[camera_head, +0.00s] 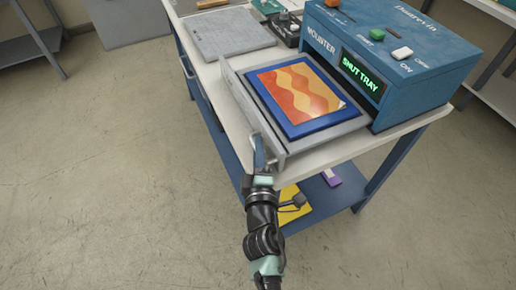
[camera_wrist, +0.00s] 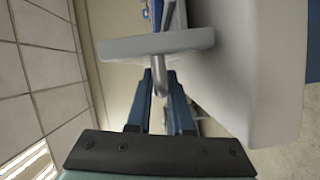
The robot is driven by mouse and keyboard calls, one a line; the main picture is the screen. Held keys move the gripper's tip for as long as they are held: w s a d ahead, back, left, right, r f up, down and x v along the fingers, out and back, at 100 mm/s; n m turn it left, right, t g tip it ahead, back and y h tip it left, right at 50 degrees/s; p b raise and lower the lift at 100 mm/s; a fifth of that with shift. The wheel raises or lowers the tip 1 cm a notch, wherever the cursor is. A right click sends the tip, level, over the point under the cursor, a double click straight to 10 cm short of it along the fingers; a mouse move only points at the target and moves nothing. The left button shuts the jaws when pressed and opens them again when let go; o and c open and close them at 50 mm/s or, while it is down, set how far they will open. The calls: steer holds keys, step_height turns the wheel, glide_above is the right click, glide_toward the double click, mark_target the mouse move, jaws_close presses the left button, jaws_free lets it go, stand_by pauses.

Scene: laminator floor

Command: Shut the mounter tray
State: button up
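The blue mounter (camera_head: 400,60) stands on the table's right, its display reading SHUT TRAY. Its grey tray (camera_head: 352,127) is pulled out to the left, with a tall grey front panel (camera_head: 243,103). A blue board (camera_head: 283,110) with an orange wavy print (camera_head: 300,92) lies flat on it. My gripper (camera_head: 259,146) is at the near end of the panel's outer side. In the wrist view the gripper's blue fingers (camera_wrist: 160,82) flank the grey tray handle (camera_wrist: 161,89) closely, below the panel (camera_wrist: 157,45), and look shut on it. The finger contact is small in view.
A grey cutting mat (camera_head: 225,33) and a dark device (camera_head: 287,27) lie on the table's far side. A lower shelf holds a yellow item (camera_head: 292,207) and a purple item (camera_head: 332,178). The floor left of the table is clear.

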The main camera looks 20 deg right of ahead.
jaws_close()
stand_by(0.9)
steer(key=shift+d, duration=0.1)
